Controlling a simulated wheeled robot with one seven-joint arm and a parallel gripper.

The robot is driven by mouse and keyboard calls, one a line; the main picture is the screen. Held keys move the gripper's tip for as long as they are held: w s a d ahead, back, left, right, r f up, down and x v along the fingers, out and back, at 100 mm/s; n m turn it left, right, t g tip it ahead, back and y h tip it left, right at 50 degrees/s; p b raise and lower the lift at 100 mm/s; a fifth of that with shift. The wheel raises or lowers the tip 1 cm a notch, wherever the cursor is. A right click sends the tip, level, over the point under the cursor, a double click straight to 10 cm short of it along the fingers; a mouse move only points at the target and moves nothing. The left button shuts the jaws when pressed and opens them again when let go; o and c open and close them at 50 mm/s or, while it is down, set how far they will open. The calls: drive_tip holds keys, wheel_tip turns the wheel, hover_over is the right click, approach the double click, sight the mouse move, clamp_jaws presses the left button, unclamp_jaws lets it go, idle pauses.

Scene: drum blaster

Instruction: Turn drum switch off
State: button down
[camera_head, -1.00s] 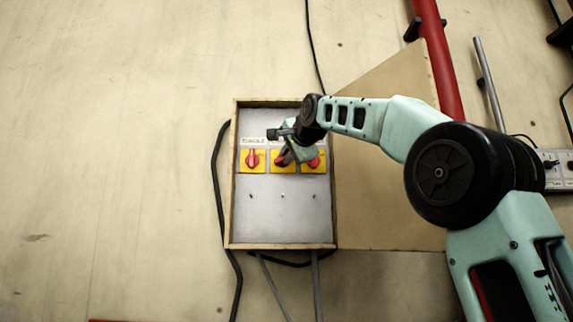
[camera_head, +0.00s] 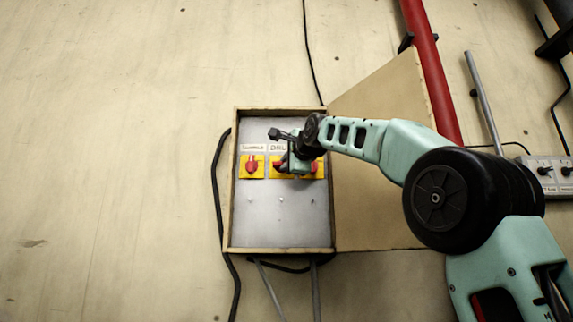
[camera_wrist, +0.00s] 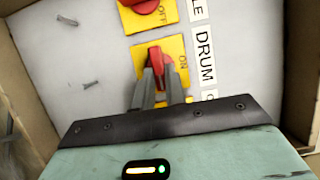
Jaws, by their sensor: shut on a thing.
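The drum switch is a red knob (camera_wrist: 156,60) on a yellow plate, beside a white label reading DRUM in the wrist view. The word ON shows on its plate. My gripper (camera_wrist: 154,86) is shut on this knob, with its two grey fingers at either side of the knob's lower part. In the head view my gripper (camera_head: 292,167) covers most of the middle switch, and the DRUM label shows partly above it. The knob's exact angle is hard to tell.
The switches sit in a wood-framed grey panel (camera_head: 280,225). A red knob (camera_head: 251,167) is to the left and another (camera_head: 313,167) to the right, close to my gripper. An open wooden door (camera_head: 385,105) and a red pipe (camera_head: 433,75) stand at right.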

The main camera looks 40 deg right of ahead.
drive_tip(key=c, duration=1.4)
unclamp_jaws()
drive_tip(key=shift+d, duration=0.1)
drive_tip(key=shift+c, duration=0.2)
drive_tip(key=shift+s, duration=0.1)
drive_tip(key=b+v, duration=0.6)
drive_tip(key=v, duration=1.1)
drive_tip(key=shift+s+f, duration=0.1)
drive_tip(key=shift+s, duration=0.05)
